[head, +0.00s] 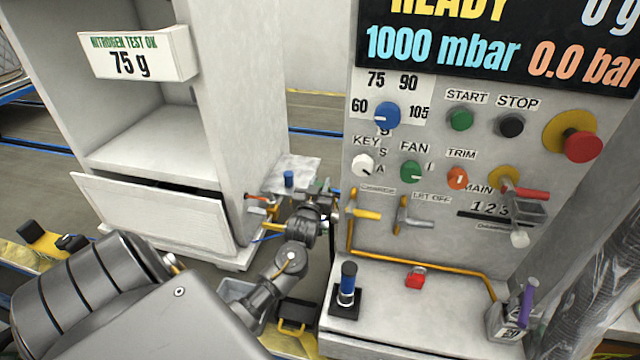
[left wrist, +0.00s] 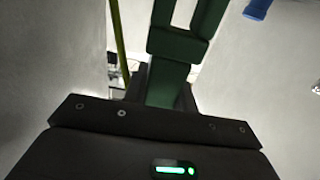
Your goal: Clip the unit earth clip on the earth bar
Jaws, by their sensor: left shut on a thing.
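The dark green clip fills the upper middle of the left wrist view (left wrist: 178,45) and shows as a small green piece in the head view (head: 321,184). My left gripper (head: 322,204) is shut on it, in the gap between the open cabinet and the control panel. In the left wrist view a yellow-green cable (left wrist: 119,45) runs beside the clip. A small orange-copper piece (head: 262,201) at the cabinet's side may be the earth bar; I cannot tell for sure. The clip's jaw tips and any contact with a bar are hidden. My right gripper is not in view.
A blue-capped part (head: 289,179) stands just left of the gripper. The control panel (head: 430,235) with yellow and grey handles is close on the right. The white cabinet (head: 240,110) is close on the left.

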